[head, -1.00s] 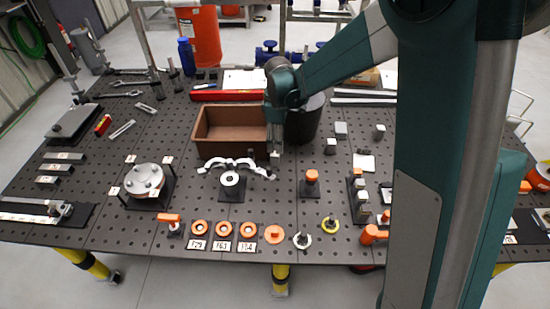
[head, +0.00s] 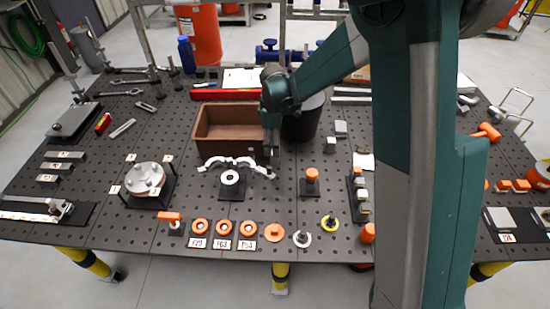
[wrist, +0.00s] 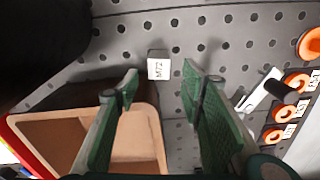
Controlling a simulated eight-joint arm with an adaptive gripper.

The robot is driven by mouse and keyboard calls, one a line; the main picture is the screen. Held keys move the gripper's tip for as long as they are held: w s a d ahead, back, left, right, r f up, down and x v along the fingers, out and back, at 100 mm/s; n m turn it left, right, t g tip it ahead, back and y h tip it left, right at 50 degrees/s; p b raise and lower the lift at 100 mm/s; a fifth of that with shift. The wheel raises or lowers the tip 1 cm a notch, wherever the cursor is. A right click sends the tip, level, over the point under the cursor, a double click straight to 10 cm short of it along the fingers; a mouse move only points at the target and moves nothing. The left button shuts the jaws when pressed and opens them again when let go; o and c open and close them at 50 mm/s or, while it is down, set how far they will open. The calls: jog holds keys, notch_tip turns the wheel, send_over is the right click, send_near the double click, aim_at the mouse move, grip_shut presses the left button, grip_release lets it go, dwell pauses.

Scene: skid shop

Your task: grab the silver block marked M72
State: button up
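A small silver block with a white label M72 (wrist: 158,66) shows in the wrist view, just beyond the fingertips and roughly centred between them. My gripper (wrist: 159,87) is open, with two green fingers spread and nothing between them. In the head view my gripper (head: 270,160) points down over the table, in front of the right end of the brown bin. I cannot pick out the M72 label in the head view; two similar grey blocks (head: 331,145) stand right of the gripper.
The brown bin (wrist: 155,112) is close beside the fingers, and a black bucket (wrist: 40,40) stands near the block. Orange discs (head: 223,227) line the front edge.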

jog(key=shift+f, duration=0.4)
jog(key=shift+f, duration=0.15)
jog(key=shift+d+f, duration=0.1)
jog(key=shift+f, duration=2.35)
jog(key=c, duration=1.1)
